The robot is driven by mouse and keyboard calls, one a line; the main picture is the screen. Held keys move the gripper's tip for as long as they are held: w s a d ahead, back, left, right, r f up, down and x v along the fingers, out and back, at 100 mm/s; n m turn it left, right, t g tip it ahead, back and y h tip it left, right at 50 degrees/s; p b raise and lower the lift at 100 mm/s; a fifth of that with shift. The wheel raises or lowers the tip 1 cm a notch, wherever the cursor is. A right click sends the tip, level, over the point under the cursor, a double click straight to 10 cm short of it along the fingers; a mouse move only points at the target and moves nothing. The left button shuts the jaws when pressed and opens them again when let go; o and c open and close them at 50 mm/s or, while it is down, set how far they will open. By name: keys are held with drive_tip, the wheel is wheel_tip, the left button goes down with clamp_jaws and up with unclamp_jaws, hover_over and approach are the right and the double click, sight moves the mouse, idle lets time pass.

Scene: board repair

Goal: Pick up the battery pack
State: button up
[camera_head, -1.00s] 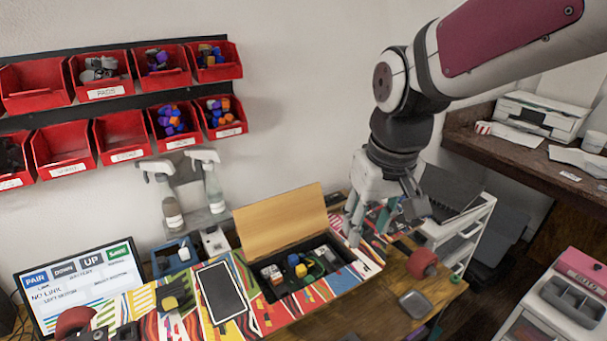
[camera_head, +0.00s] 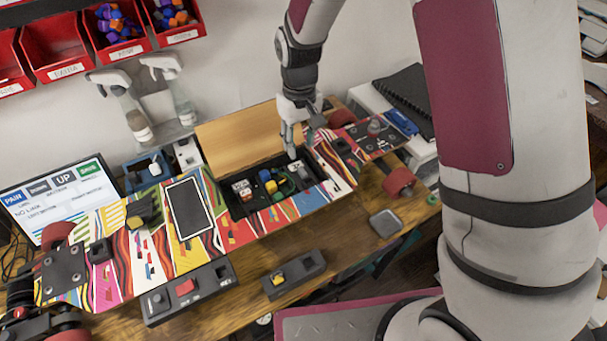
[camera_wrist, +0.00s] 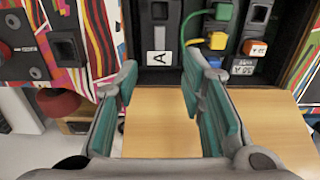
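A dark block with a white "A" label (camera_wrist: 159,50) sits in the open compartment of the skateboard deck; it seems to be the battery pack, though I cannot tell for sure. In the head view, the compartment (camera_head: 234,207) holds it at its right end, partly hidden by my gripper. My gripper (camera_head: 290,152) points down over the right back part of the compartment. In the wrist view, my gripper (camera_wrist: 165,90) is open and empty, its teal-padded fingers apart. The block lies beyond the fingertips, between their lines; I see no contact.
The wooden lid (camera_head: 240,135) stands open behind the compartment. Yellow, blue and green connectors (camera_head: 270,183) and small labelled parts (camera_head: 243,190) share the compartment. A black panel (camera_head: 190,208) lies on the deck. A black module (camera_head: 293,275) and grey pad (camera_head: 386,223) lie on the bench front.

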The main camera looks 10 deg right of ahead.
sight(301, 169)
drive_tip(key=shift+d+f+p, duration=0.1)
drive_tip(key=shift+f+p, duration=0.5)
drive_tip(key=shift+f, duration=4.2)
clamp_jaws()
